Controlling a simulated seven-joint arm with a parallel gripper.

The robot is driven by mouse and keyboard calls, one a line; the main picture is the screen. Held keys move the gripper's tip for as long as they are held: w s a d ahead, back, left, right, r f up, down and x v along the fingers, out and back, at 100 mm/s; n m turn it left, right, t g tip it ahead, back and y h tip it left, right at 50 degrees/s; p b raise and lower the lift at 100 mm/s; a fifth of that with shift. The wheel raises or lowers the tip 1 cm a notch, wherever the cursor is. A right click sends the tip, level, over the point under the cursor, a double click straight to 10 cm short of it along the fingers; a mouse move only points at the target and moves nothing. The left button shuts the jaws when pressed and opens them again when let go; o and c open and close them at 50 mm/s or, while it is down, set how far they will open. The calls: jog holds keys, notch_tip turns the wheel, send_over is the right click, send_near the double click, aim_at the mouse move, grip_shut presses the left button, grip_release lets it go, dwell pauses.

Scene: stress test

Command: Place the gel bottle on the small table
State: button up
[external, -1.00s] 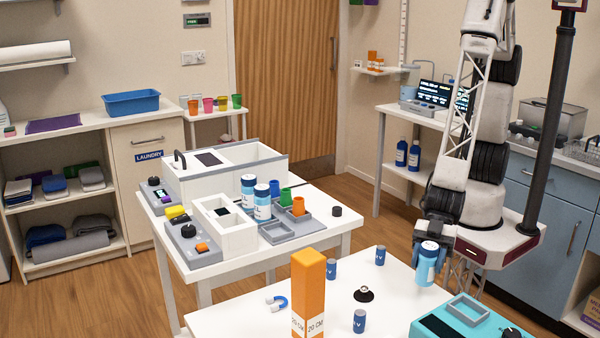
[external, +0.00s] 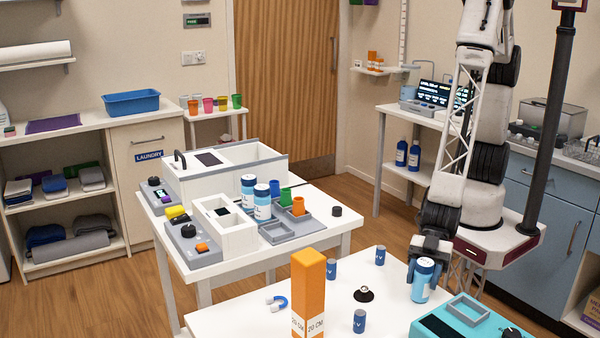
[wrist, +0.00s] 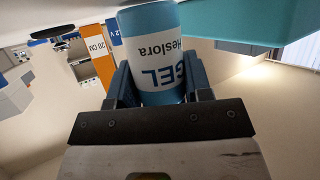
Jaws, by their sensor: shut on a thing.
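My gripper (external: 424,262) is shut on a light blue and white gel bottle (external: 421,284). The bottle is nearly upright, at the right edge of the white front table (external: 235,318). I cannot tell whether its base touches the tabletop. In the wrist view the bottle (wrist: 152,45), with "GEL" on its label, sits between my two blue-grey fingers (wrist: 158,85). Two similar blue bottles (external: 262,204) stand on the white middle table (external: 330,222). A small white table (external: 217,118) with colored cups stands by the back wall.
The front table holds an orange "20 CM" block (external: 308,285), several small blue cylinders (external: 331,269), a black knob-like piece (external: 364,294), a blue magnet (external: 278,303) and a teal device (external: 462,322) close beside the bottle.

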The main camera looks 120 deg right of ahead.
jog(key=shift+f, duration=0.15)
jog(key=o, duration=1)
jog(key=shift+v, duration=3.9)
